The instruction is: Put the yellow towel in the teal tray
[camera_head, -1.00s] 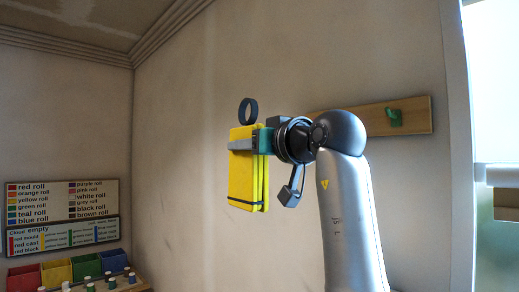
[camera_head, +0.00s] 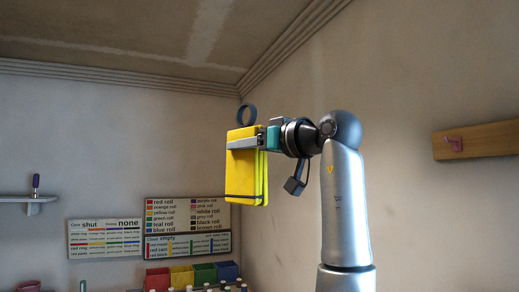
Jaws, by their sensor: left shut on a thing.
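The yellow towel (camera_head: 244,178) hangs folded in my left gripper (camera_head: 246,143), near the middle of the head view. The grey finger lies across its upper part, and the gripper is shut on it. The towel hangs in the air in front of the walls, touching nothing else that I can see. A dark ring (camera_head: 247,115) shows just above the towel's top edge. The teal tray is not in view. My right gripper is not in view.
Low at the back are red (camera_head: 158,279), yellow (camera_head: 181,276), green (camera_head: 204,274) and blue (camera_head: 227,271) bins. Label boards (camera_head: 187,217) hang above them. A small shelf (camera_head: 33,199) is at left. A wooden board with a pink hook (camera_head: 455,145) is at right.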

